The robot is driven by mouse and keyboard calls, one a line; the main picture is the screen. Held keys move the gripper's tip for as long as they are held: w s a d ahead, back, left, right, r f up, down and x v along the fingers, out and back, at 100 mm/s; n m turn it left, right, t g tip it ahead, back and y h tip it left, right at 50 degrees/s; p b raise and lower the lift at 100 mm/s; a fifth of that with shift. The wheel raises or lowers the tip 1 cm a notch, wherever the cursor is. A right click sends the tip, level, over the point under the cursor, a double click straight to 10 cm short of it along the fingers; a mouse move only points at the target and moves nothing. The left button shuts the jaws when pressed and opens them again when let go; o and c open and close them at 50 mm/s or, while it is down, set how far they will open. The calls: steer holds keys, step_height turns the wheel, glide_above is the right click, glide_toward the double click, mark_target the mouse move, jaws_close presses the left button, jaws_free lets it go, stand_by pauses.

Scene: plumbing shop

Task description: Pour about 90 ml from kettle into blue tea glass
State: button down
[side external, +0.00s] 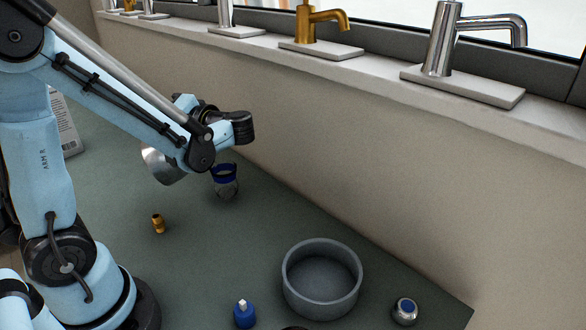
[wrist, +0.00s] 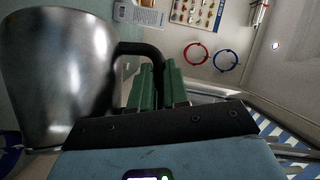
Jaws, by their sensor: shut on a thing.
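The kettle (wrist: 58,75) is brushed metal with a black handle (wrist: 148,50). It fills the left of the wrist view; in the side view its body (side external: 160,164) shows partly behind my arm. My gripper (wrist: 157,76) has green fingers shut on the handle. The blue tea glass (side external: 225,181), clear with a dark blue band near its rim, stands upright on the bench just right of the kettle in the side view. A blue piece of what seems to be the glass shows at the lower left edge of the wrist view (wrist: 9,150). The spout and any liquid stream are hidden.
A grey round bowl (side external: 322,302), a blue bottle with a white cap (side external: 244,316), a brass fitting (side external: 158,224) and a blue-topped steel piece (side external: 405,312) stand on the bench. The wall with a sill of taps (side external: 440,75) runs behind the glass.

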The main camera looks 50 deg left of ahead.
mark_target(143, 147)
steer(key=shift+w+d+r+y+b, duration=0.15)
steer(key=shift+w+r+y+b, duration=0.15)
steer(key=shift+w+b, duration=0.1)
stand_by(0.7)
steer(key=shift+w+d+r+m+g+y, duration=0.15)
steer(key=shift+w+d+r+m+y, duration=0.15)
steer(key=shift+w, duration=0.3)
steer(key=shift+w+d+r+m+g+y, duration=0.15)
steer(key=shift+w+d+m+y, duration=0.1)
steer(key=shift+w+m, duration=0.25)
stand_by(0.6)
steer(key=shift+f, duration=0.1)
steer(key=s, duration=0.1)
steer(key=s+a+f+n+h, duration=0.1)
steer(key=s+f+n+h, duration=0.1)
steer(key=s, duration=0.1)
steer(key=shift+a+t, duration=0.4)
steer(key=shift+s+a+f+n+t+h, duration=0.3)
steer(key=shift+s+f+n+t+h, duration=0.1)
steer(key=shift+s+f, duration=0.25)
steer(key=shift+s+a+f+n+t+h, duration=0.3)
steer(key=shift+s+f+h, duration=0.05)
steer(key=shift+s+f, duration=0.25)
steer(key=shift+s+a+f+n+t+h, duration=0.2)
steer(key=shift+s+f+n+t+h, duration=0.15)
steer(key=shift+f, duration=0.25)
steer(key=shift+f, duration=0.1)
